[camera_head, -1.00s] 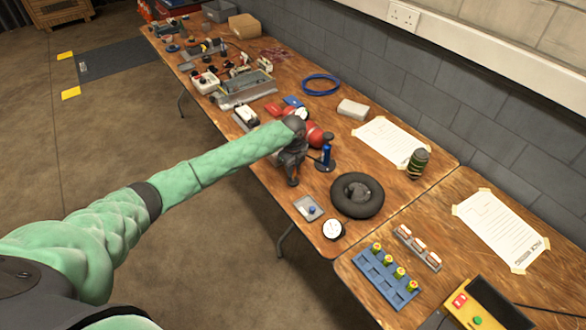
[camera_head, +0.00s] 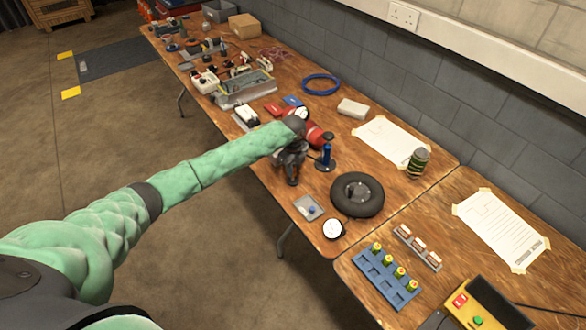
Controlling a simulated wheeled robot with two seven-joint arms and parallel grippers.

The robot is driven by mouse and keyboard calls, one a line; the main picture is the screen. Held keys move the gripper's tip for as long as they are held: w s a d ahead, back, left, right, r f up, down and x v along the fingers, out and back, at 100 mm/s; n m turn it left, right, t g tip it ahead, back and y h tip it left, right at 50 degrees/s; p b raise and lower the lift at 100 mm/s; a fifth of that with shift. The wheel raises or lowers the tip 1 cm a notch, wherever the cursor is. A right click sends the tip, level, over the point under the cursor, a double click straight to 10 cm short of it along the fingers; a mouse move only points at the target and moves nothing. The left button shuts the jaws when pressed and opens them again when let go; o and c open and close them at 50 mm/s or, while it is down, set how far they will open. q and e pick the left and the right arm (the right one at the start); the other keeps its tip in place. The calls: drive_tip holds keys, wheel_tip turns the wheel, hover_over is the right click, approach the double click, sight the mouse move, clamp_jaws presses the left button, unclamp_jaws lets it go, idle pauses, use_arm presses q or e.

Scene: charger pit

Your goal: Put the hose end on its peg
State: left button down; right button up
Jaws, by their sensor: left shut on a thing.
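My left gripper (camera_head: 292,178) is dark and points down over the wooden table, left of an upright blue post (camera_head: 326,155) on a round dark base. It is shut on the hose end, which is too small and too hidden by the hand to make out. I cannot tell whether the gripper touches the table. The blue post looks like the peg, and nothing is visible on it. A red cylinder (camera_head: 316,132) with a dark end lies just behind the gripper, partly covered by my forearm. My right gripper is not in view.
A black tyre-like ring (camera_head: 357,195) lies right of the gripper. A small grey tray (camera_head: 308,208) and a white round gauge (camera_head: 333,229) are near the front edge. A blue hoop (camera_head: 321,84) and a pale block (camera_head: 353,108) lie behind. Clutter fills the far end.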

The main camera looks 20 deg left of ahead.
use_arm(q)
drive_tip(key=shift+f+b, duration=0.45)
drive_tip(key=shift+f, duration=0.8)
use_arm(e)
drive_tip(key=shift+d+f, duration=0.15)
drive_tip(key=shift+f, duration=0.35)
use_arm(q)
drive_tip(key=c, duration=1.2)
unclamp_jaws()
drive_tip(key=shift+r+b, duration=0.3)
drive_tip(key=shift+b, duration=0.05)
wheel_tip(320, 180, up, 6)
drive_tip(key=shift+b, duration=1)
drive_tip(key=shift+r, duration=0.55)
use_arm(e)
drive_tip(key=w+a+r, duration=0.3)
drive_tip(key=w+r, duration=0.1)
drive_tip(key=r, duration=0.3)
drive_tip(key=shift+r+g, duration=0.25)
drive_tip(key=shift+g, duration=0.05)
use_arm(q)
drive_tip(key=shift+s+f, duration=0.1)
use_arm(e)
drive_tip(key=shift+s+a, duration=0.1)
